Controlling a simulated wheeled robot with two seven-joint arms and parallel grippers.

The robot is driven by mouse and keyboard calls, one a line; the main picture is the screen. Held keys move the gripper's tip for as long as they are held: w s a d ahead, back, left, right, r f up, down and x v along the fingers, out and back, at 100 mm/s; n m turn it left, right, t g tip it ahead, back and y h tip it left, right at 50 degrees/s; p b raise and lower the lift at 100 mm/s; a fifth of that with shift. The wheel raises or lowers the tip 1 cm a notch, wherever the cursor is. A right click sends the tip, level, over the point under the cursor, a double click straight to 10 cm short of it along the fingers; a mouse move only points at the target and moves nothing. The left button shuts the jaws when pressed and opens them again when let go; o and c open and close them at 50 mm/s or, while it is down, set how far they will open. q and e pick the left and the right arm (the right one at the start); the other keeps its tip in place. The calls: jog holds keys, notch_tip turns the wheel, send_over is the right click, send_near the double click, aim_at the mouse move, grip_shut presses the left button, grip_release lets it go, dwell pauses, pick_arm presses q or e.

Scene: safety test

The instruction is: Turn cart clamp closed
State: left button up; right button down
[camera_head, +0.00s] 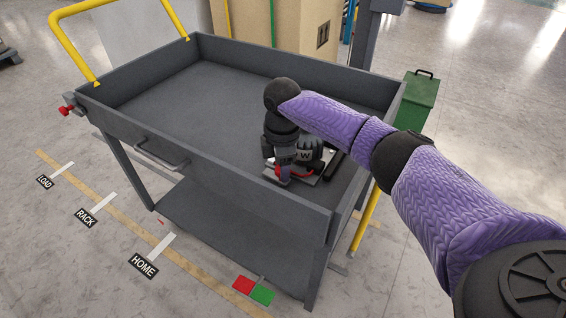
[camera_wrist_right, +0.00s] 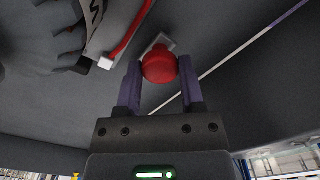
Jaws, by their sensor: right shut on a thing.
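The grey cart (camera_head: 200,85) has a deep tray. A device with a dark ribbed body and a white letter (camera_head: 308,150) sits in the tray's near right corner on a light plate, with red parts beside it. My right gripper (camera_head: 281,168) reaches down over this corner. In the right wrist view, my right gripper (camera_wrist_right: 159,78) is shut on a round red knob (camera_wrist_right: 159,62), which I take for the clamp's handle end. A red bar (camera_wrist_right: 128,35) and part of the dark ribbed body show beside it. The clamp's base is mostly hidden. My left gripper is out of view.
The tray's left and middle are empty. A yellow handle (camera_head: 58,45) rises at the cart's left end, with a red knob (camera_head: 65,110) below it. A green bin (camera_head: 410,100) stands behind right, and a cardboard box (camera_head: 285,28) behind. Floor labels lie in front.

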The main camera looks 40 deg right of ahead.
jog(key=m+p, duration=0.2)
jog(key=p, duration=0.1)
jog(key=shift+a+r+m, duration=0.1)
jog(key=shift+r+m, duration=0.2)
jog(key=shift+m, duration=0.1)
jog(key=shift+f+m+p, duration=0.1)
jog(key=shift+m+p, duration=0.8)
jog(key=shift+p, duration=0.05)
jog(key=m+p, duration=0.1)
jog(key=m, duration=0.1)
jog(key=shift+f+m, duration=0.1)
jog(key=shift+m, duration=0.3)
jog(key=m+p, duration=0.1)
jog(key=m, duration=0.2)
jog(key=shift+m+p, duration=0.3)
jog(key=m, duration=0.4)
jog(key=shift+f+p, duration=0.1)
jog(key=shift+p, duration=0.25)
jog(key=shift+m, duration=0.8)
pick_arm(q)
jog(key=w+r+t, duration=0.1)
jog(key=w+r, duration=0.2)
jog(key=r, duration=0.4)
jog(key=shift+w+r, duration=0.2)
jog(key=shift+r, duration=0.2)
pick_arm(e)
jog(key=shift+m, duration=0.5)
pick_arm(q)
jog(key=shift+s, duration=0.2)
